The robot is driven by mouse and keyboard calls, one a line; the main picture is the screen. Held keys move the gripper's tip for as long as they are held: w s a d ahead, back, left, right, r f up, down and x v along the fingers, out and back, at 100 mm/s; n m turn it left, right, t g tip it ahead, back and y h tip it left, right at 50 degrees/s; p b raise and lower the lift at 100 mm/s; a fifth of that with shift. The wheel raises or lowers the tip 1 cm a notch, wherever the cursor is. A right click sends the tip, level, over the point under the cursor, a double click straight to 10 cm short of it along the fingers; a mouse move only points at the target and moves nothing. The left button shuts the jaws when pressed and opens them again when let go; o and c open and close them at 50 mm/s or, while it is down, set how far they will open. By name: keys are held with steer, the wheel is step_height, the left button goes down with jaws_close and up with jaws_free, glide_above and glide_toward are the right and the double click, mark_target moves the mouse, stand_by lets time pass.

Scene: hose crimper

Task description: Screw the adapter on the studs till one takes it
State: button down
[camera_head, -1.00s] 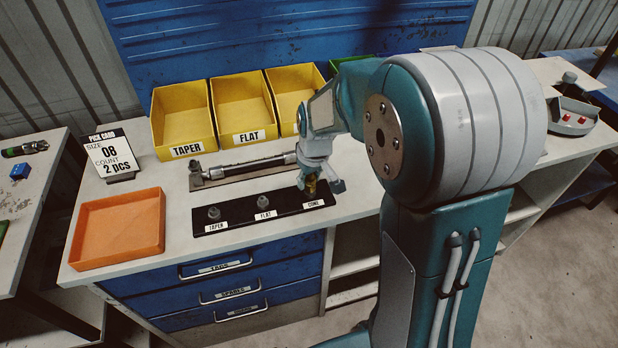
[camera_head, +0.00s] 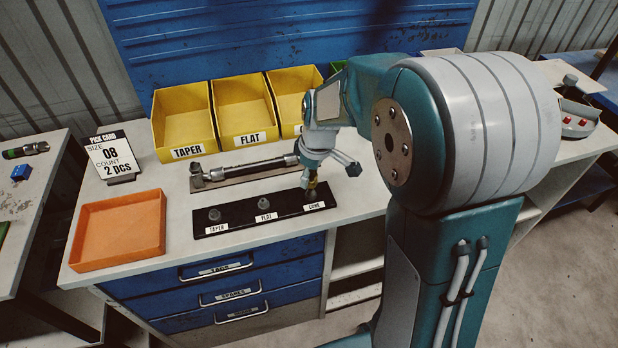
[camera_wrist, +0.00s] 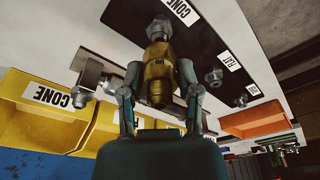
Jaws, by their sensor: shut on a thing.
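My gripper (camera_wrist: 160,95) is shut on a brass adapter (camera_wrist: 157,72), one finger on each side. In the wrist view the adapter's far end meets the silver stud (camera_wrist: 158,27) beside a CONE label. Whether its thread is engaged cannot be told. In the head view the adapter (camera_head: 312,189) stands upright over the right end of the black stud board (camera_head: 240,224), and my gripper (camera_head: 311,181) is above it. The TAPER stud (camera_head: 214,214) and FLAT stud (camera_head: 263,203) are bare. The cone stud is hidden there.
A hose assembly (camera_head: 250,169) lies behind the board. Yellow bins (camera_head: 187,127) line the back. An orange tray (camera_head: 118,232) and a pick card (camera_head: 113,156), reading size 08, count 2 pcs, are at left. Bench between tray and board is clear.

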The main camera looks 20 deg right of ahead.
steer(key=shift+r, duration=3)
